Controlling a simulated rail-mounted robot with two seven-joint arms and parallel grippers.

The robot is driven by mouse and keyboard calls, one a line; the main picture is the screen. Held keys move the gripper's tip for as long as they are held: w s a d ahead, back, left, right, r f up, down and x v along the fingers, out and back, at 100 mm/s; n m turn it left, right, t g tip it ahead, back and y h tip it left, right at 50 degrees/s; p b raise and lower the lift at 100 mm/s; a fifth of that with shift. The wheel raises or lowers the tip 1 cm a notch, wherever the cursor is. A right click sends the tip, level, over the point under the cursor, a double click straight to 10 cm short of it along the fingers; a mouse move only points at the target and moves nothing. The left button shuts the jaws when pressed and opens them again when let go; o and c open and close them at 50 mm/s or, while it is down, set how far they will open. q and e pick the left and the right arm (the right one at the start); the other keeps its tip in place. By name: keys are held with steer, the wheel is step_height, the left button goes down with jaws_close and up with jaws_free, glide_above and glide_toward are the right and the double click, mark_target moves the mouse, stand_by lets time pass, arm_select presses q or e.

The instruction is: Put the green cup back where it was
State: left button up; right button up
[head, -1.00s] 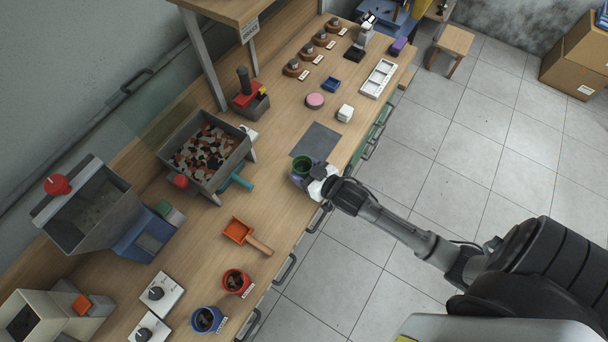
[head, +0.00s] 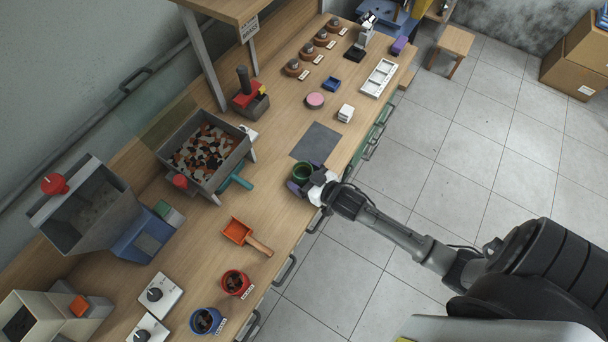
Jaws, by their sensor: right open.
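The green cup (head: 302,173) stands upright near the front edge of the workbench, just below the grey mat (head: 316,142). My right gripper (head: 304,177) is open, its dark purple fingers on either side of the cup. I cannot tell whether the fingers touch it. The gripper hides part of the cup's lower side. My left gripper is not in view.
A red cup (head: 235,283) and a blue cup (head: 206,320) with dark contents stand nearer on the bench (head: 190,265). An orange scoop (head: 238,231) lies left of my gripper. A bin of mixed chips (head: 205,153) stands behind. The grey mat is empty.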

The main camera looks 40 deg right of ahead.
steer(key=shift+s+r, duration=0.15)
steer(key=p+v, duration=0.1)
steer(key=v, duration=1.1)
steer(key=s+a+n+g+h, duration=0.1)
steer(key=s+a+g, duration=0.6)
steer(key=s+g, duration=0.4)
steer(key=shift+a, duration=0.15)
stand_by(1.1)
